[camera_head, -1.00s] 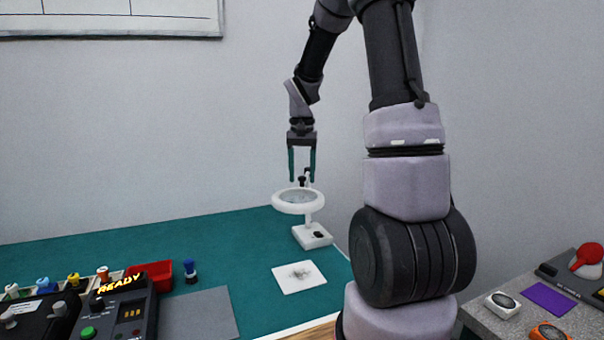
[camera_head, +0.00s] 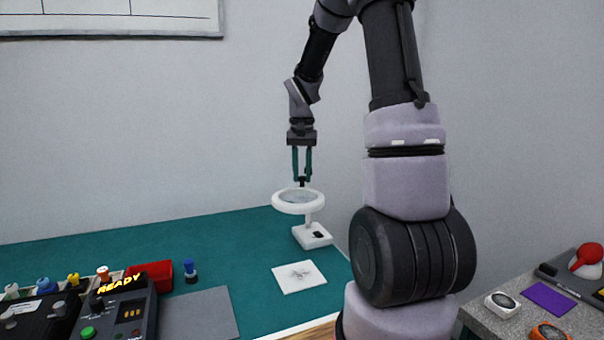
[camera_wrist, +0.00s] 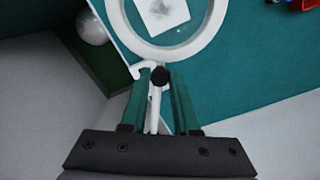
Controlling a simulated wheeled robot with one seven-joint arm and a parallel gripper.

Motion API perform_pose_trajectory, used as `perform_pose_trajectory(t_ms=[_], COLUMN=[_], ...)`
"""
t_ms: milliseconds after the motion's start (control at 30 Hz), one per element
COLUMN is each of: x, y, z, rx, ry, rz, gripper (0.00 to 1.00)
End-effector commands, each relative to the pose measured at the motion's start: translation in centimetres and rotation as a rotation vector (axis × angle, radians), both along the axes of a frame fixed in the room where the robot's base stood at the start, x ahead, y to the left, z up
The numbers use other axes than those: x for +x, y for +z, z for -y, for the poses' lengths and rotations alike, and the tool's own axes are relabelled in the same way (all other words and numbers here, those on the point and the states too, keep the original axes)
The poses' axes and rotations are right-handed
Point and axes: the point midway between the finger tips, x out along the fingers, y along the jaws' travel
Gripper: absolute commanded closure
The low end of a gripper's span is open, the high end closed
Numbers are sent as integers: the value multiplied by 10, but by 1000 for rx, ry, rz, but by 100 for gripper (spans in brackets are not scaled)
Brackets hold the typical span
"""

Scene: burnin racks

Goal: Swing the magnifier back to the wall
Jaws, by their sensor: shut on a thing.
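The magnifier is a white ring lens (camera_head: 299,201) on a white stand with a square base (camera_head: 312,236), at the back right of the teal mat. Its ring (camera_wrist: 206,40) fills the top of the wrist view. My gripper (camera_head: 302,178) points down at the far side of the ring. Its green fingers (camera_wrist: 160,85) are shut on the black knob (camera_wrist: 160,76) by the magnifier's arm.
A white card with a grey mark (camera_head: 299,277) lies on the mat in front of the magnifier. A red bin (camera_head: 150,275), a dark blue-topped peg (camera_head: 191,271) and a device reading READY (camera_head: 118,308) stand at left. The wall (camera_head: 150,130) is close behind the magnifier.

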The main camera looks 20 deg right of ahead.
Motion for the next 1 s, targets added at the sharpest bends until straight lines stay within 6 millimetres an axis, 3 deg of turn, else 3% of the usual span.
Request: perform_pose_trajectory(t_ms=[1000], x=[4], y=[1], z=[-4], rx=[-1], ry=[-29], rz=[3], gripper=[100])
